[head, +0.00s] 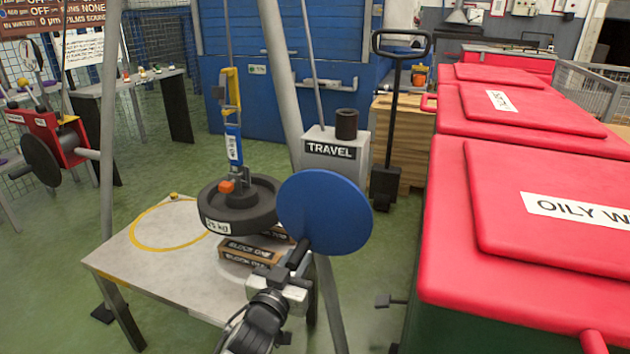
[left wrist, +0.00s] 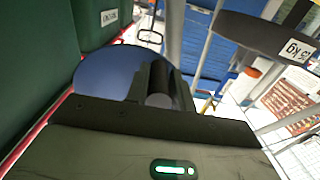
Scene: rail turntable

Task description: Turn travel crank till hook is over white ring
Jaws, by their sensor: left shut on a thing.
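The travel crank is a blue disc (head: 325,212) with a dark handle (head: 298,254), in front of a grey box labelled TRAVEL (head: 335,150). My left gripper (head: 284,284) is shut on that handle at the disc's lower left. In the left wrist view the handle (left wrist: 158,88) stands between the jaws, in front of the blue disc (left wrist: 104,76). A yellow and blue hook block (head: 232,115) hangs over a dark round weight (head: 238,207) with an orange catch. I see no white ring; a yellow ring (head: 150,226) is marked on the tabletop. My right gripper is out of view.
The weight is over stacked labelled blocks (head: 256,250) on the grey table (head: 178,287); I cannot tell whether it touches them. Grey frame legs stand around it. Red-lidded bins (head: 535,200) fill the right side. A red crank unit (head: 55,140) is at the left.

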